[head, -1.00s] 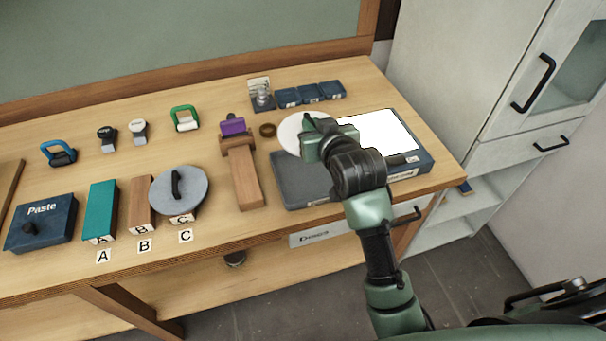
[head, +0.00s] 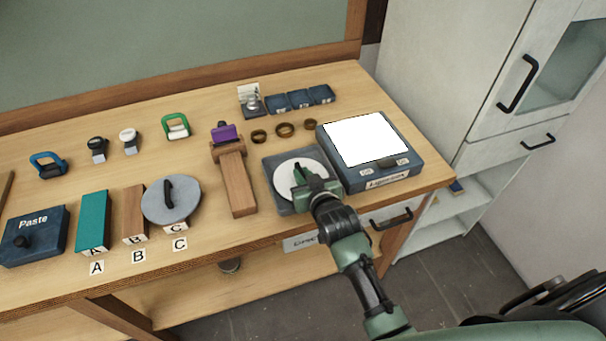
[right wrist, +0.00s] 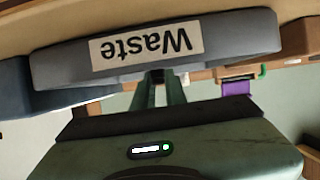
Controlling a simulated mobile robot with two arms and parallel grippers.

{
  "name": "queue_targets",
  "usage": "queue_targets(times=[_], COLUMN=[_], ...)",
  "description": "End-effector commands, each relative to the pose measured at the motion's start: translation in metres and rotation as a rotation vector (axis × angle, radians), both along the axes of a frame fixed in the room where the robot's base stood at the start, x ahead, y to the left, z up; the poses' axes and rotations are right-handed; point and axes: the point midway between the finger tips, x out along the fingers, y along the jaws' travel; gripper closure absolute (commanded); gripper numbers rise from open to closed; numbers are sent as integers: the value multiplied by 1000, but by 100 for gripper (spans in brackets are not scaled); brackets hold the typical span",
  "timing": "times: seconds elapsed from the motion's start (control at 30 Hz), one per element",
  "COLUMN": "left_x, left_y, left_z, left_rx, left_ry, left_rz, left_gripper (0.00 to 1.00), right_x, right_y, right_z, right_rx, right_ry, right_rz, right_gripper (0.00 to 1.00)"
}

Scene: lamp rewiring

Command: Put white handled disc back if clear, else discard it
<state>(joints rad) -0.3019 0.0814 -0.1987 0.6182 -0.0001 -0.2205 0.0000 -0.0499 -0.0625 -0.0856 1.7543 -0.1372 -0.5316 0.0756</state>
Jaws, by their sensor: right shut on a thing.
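The white disc (head: 289,171) is over the dark grey waste container (head: 276,204), left of the light box. My right gripper (head: 308,182) is shut on its handle, which the fingers mostly hide. I cannot tell whether the disc touches the container. In the right wrist view the container's front, with an upside-down "Waste" label (right wrist: 147,47), is close beyond the gripper fingers (right wrist: 160,85); the disc cannot be made out there. The light box (head: 403,173) has a bright white top with nothing on it. My left gripper is not in view.
A grey handled disc (head: 186,203) lies on block C. A wooden stand with a purple piece (head: 222,133) is left of the waste container. Three brown rings (head: 285,129) lie behind it. A Paste box (head: 33,246) and blue (head: 48,166) and green (head: 176,126) handled things are further left.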

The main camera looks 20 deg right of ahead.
Motion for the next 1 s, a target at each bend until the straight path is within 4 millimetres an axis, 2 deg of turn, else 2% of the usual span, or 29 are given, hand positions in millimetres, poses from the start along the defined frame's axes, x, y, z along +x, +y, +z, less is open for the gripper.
queue_targets(times=[0.27, 0.3, 0.33, 0.37, 0.73, 0.87, 1.0], left_x=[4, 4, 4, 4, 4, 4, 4], left_y=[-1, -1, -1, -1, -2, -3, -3], left_z=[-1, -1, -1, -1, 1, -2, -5], left_rx=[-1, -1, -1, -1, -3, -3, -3], left_ry=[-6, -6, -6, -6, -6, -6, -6], left_rz=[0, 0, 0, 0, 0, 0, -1], left_gripper=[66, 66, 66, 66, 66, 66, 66], right_x=[0, 0, 0, 0, -1, -17, -45], right_y=[0, 0, 0, 0, 0, -1, -2], right_z=[-2, -2, -2, -2, 2, 6, 17], right_rx=[0, 0, 0, 0, 0, 0, 1], right_ry=[-2, -1, 0, 0, 0, 0, 1], right_rz=[0, 0, 0, 0, 0, 0, 0], right_gripper=[100, 76, 68, 66, 66, 66, 66])
